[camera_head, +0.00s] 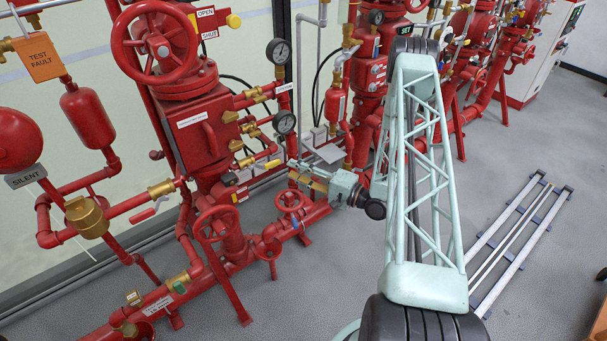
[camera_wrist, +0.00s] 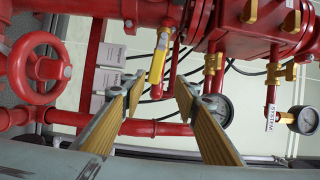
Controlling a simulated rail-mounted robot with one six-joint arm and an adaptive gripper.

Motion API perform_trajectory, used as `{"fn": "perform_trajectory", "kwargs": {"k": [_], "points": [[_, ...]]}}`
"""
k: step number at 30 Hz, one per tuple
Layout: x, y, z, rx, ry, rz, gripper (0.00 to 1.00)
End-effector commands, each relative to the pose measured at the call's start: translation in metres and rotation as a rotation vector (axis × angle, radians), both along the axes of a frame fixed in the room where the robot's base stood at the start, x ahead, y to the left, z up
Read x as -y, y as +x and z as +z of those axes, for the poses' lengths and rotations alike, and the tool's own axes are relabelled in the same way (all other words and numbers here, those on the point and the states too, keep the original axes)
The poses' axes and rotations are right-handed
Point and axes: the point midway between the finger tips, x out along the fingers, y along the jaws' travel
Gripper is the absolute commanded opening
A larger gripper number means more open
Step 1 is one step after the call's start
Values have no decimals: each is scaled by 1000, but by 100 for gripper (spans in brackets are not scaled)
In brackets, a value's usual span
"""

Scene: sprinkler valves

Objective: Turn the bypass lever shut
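A yellow-gripped lever (camera_wrist: 158,62) hangs from a brass fitting on a red pipe in the wrist view, pointing down and slightly tilted. No readable label marks it as the bypass lever. My gripper (camera_wrist: 160,82) is open, and its two wood-coloured fingers stand left and right of the lever's lower end. The lever appears just beyond the fingertips, and I see no contact. In the head view my gripper (camera_head: 298,172) reaches left toward the red valve body, close to a yellow lever (camera_head: 271,164) that looks like the same one.
A red handwheel (camera_wrist: 38,68) stands close left of the fingers. Pressure gauges (camera_wrist: 213,107) (camera_wrist: 304,120) sit to the right. Red pipes crowd the gripper in the head view, with another handwheel (camera_head: 293,201) just below it. Open grey floor (camera_head: 545,270) lies at right.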

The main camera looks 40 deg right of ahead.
Motion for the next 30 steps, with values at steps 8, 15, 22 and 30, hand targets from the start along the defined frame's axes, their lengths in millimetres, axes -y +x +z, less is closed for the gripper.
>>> {"fn": "perform_trajectory", "kwargs": {"k": [8,15,22,30], "points": [[11,-22,0,0,0,-1,28],[14,-31,0,0,0,0,28],[14,-32,0,0,0,0,28],[14,-31,0,0,-5,1,15]]}}
